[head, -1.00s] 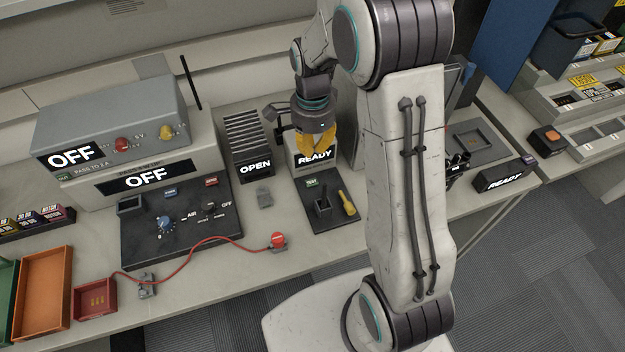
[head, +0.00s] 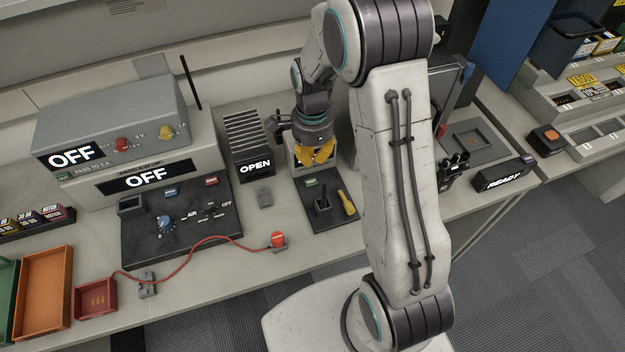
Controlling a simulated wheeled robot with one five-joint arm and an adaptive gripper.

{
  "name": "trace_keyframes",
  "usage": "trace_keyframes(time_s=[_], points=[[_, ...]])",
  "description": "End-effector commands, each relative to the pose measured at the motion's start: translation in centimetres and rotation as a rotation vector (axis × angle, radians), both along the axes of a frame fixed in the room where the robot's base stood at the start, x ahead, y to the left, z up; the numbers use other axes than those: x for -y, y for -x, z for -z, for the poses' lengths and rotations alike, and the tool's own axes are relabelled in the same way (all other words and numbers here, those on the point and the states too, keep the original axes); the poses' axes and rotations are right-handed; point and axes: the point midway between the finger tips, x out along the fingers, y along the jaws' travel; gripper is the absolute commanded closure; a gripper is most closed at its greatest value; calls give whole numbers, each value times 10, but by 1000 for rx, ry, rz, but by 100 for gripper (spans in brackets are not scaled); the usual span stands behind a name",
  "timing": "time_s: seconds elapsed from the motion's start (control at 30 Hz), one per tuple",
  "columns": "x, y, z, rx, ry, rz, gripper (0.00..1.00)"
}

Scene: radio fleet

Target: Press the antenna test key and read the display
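My gripper (head: 317,157), with yellow fingers, hangs over the back of a dark antenna test pad (head: 336,217), just above a small green key marked TEST (head: 312,182). A gap seems to show between the fingertips and the key. Whether the fingers are open or shut is unclear. The small display box (head: 300,168) behind the pad is mostly covered by the fingers, so its text cannot be read. A black upright stub (head: 322,204) and a yellow handheld piece (head: 346,202) are on the pad.
Left of the pad stands a finned box reading OPEN (head: 255,167). Further left are a grey unit reading OFF (head: 72,157) and a dark control panel (head: 180,245). A red cable (head: 190,250) crosses the bench front.

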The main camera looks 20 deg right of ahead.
Motion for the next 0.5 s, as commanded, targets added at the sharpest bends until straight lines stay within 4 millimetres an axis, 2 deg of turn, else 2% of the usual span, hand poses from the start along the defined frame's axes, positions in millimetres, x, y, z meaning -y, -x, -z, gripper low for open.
trace_keyframes(time_s=[0.2, 0.5], points=[[0, 2, 41, -7, 0, 0, 100], [0, 1, 82, -3, 0, 0, 100]])
